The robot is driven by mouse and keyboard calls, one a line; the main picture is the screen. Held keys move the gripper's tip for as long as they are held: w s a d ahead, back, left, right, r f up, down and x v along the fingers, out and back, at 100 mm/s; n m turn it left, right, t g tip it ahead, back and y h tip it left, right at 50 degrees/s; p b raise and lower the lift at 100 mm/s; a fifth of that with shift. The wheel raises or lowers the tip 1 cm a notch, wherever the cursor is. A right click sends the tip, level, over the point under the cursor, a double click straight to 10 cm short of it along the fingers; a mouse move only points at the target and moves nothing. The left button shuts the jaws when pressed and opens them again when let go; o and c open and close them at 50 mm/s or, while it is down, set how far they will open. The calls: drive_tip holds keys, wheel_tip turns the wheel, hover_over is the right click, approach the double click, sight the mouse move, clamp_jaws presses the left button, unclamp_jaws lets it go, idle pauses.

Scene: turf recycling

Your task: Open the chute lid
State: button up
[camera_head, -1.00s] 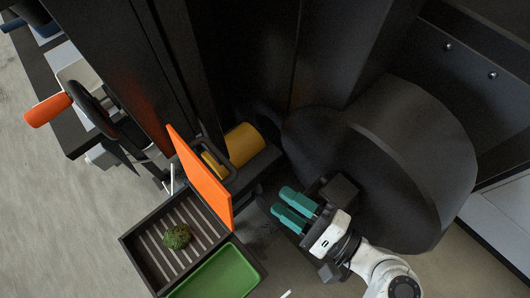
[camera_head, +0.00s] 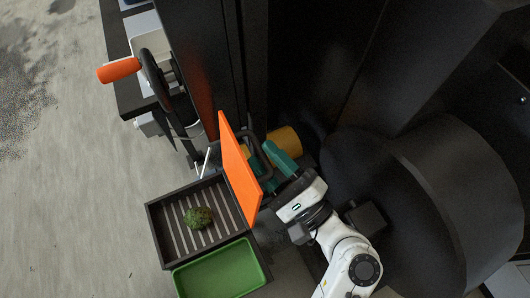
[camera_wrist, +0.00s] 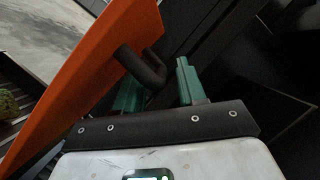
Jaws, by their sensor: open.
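The orange lid panel (camera_head: 239,168) stands steeply tilted at the right edge of the dark slatted tray (camera_head: 158,236). It also fills the left of the wrist view (camera_wrist: 88,75). A black bar handle (camera_wrist: 138,66) sticks out from the lid's right face. My gripper (camera_head: 273,160) is open on the handle side of the lid, with teal fingers. In the wrist view, the handle's end lies between the two fingertips (camera_wrist: 160,82), close to the left finger. I cannot tell whether they touch. The handle partly hides the left finger.
A green clump (camera_head: 199,217) lies on the slats. A green bin (camera_head: 222,272) adjoins the tray. A yellow cylinder (camera_head: 287,140) sits behind the gripper. A large dark drum (camera_head: 440,190) stands close on the right. An orange-gripped crank (camera_head: 119,70) is at upper left. Open floor lies left.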

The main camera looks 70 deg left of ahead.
drive_tip(key=shift+s+a+r, duration=0.1)
drive_tip(key=shift+s+a, duration=0.05)
drive_tip(key=shift+a, duration=0.25)
clamp_jaws()
idle(0.4)
